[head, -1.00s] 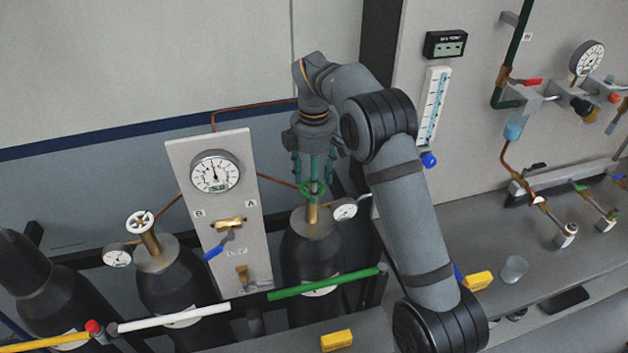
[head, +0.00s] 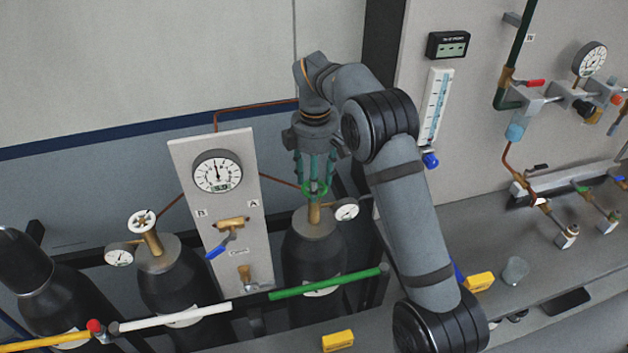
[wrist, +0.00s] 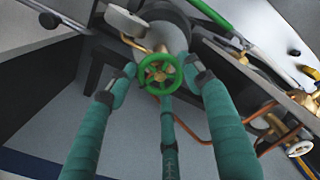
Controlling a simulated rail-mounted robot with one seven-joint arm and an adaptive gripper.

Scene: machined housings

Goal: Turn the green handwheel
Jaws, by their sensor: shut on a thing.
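The green handwheel (head: 314,188) sits on top of the brass valve of the dark cylinder (head: 314,262) at the centre in the head view. The wrist view shows its green rim and spokes (wrist: 160,72) facing the camera. My gripper (head: 315,180) points straight down over it. Its teal fingers (wrist: 163,80) are shut on the handwheel, with fingertips at the left and right of the rim and a third finger below it in the wrist view. The fingers partly hide the wheel in the head view.
A gauge panel (head: 228,228) with a blue-handled valve stands left of the cylinder. A small gauge (head: 346,209) juts from the cylinder valve. A green bar (head: 325,284) crosses in front. Another cylinder with a white handwheel (head: 141,220) stands further left. A bench (head: 520,240) lies right.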

